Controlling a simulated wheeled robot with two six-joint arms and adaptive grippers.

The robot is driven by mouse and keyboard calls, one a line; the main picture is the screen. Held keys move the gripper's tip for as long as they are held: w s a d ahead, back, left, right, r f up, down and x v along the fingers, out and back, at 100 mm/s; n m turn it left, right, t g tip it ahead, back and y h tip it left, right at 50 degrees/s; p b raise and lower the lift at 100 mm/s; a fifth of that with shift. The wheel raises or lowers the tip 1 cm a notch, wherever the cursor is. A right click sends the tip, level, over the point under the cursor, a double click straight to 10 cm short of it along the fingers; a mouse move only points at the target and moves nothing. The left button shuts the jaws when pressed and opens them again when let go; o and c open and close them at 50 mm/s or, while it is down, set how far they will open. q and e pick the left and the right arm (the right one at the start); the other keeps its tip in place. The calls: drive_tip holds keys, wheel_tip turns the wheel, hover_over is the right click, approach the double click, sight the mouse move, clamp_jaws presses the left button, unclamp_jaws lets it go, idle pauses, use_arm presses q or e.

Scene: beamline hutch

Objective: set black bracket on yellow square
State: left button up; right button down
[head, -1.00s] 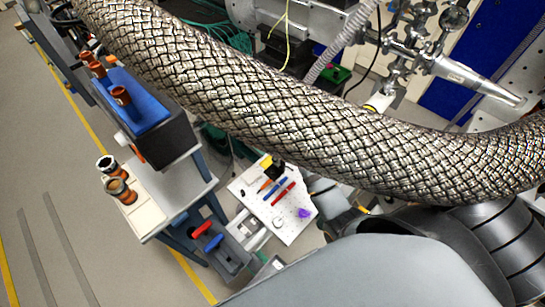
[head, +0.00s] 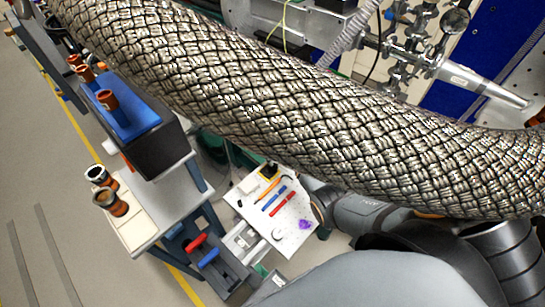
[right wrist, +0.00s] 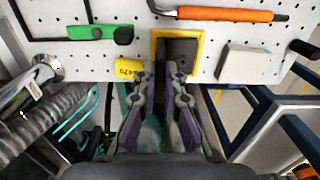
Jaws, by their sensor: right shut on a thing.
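The yellow square (right wrist: 178,33) is a painted outline near the edge of the white perforated board, seen at the top middle of the right wrist view. The black bracket (right wrist: 182,49) is over it, within the yellow outline, its upright part between my fingertips. I cannot tell whether it touches the board. My right gripper (right wrist: 168,74) is shut on the bracket. In the head view the bracket (head: 267,169) shows small and dark by the yellow patch (head: 274,174); the braided hose hides most of my right gripper there. My left gripper is not in view.
On the board (head: 291,231) lie an orange-handled tool (right wrist: 225,14), a green-handled tool (right wrist: 92,33), a pale block (right wrist: 242,65) and a yellow tag (right wrist: 129,69). A thick braided hose (head: 270,100) crosses the head view. Blue frame bars (right wrist: 270,103) stand right.

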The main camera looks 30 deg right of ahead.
drive_tip(key=shift+f, duration=0.15)
drive_tip(key=c, duration=1.4)
unclamp_jaws()
drive_tip(key=shift+c, duration=0.2)
wheel_tip(320, 180, up, 12)
drive_tip(key=b, duration=0.2)
